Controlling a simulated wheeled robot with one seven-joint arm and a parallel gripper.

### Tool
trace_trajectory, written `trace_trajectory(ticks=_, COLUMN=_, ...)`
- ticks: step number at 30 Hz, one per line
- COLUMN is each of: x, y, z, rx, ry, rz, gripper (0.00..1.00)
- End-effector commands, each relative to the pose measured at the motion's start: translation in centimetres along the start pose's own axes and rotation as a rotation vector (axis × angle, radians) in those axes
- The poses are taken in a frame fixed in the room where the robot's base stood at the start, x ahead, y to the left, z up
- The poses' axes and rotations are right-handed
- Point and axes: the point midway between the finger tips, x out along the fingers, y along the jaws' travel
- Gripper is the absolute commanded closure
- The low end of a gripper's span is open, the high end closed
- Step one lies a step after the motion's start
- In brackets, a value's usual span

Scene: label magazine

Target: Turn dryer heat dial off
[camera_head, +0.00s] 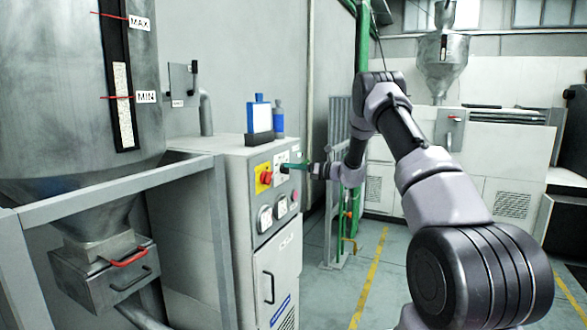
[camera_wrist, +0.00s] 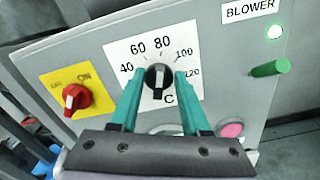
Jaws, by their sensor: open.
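The black heat dial (camera_wrist: 158,80) sits on a white scale plate (camera_wrist: 112,50) marked 40 to 120 and C, on the front of the grey dryer cabinet (camera_head: 232,185). The white mark on the dial points roughly straight down in the wrist view. My gripper (camera_wrist: 157,88) has its two green fingers open, one on each side of the dial. I cannot tell whether they touch it. In the head view my gripper (camera_head: 284,168) is at the upper part of the panel and covers the dial.
A red rotary switch (camera_wrist: 75,97) on a yellow plate is left of the dial. A green knob (camera_wrist: 270,69), a lit lamp (camera_wrist: 275,31) under the BLOWER label and a pink button (camera_wrist: 232,130) are at right. A blue-and-white box (camera_head: 259,116) stands on the cabinet.

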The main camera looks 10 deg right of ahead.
Motion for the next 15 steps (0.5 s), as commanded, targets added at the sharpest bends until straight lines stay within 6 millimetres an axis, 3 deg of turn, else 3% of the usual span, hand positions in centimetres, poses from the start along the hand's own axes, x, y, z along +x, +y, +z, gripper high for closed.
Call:
trace_trajectory(ticks=7, x=0.05, y=-0.02, z=-0.01, rx=0.0, ry=0.0, rz=0.0, gripper=0.54)
trace_trajectory(ticks=9, x=0.04, y=-0.02, z=-0.02, rx=0.0, ry=0.0, rz=0.0, gripper=0.8)
trace_trajectory(ticks=11, x=0.04, y=-0.02, z=-0.02, rx=0.0, ry=0.001, rz=0.0, gripper=1.0)
trace_trajectory(ticks=15, x=0.03, y=-0.02, z=-0.02, rx=0.0, ry=0.001, rz=0.0, gripper=1.0)
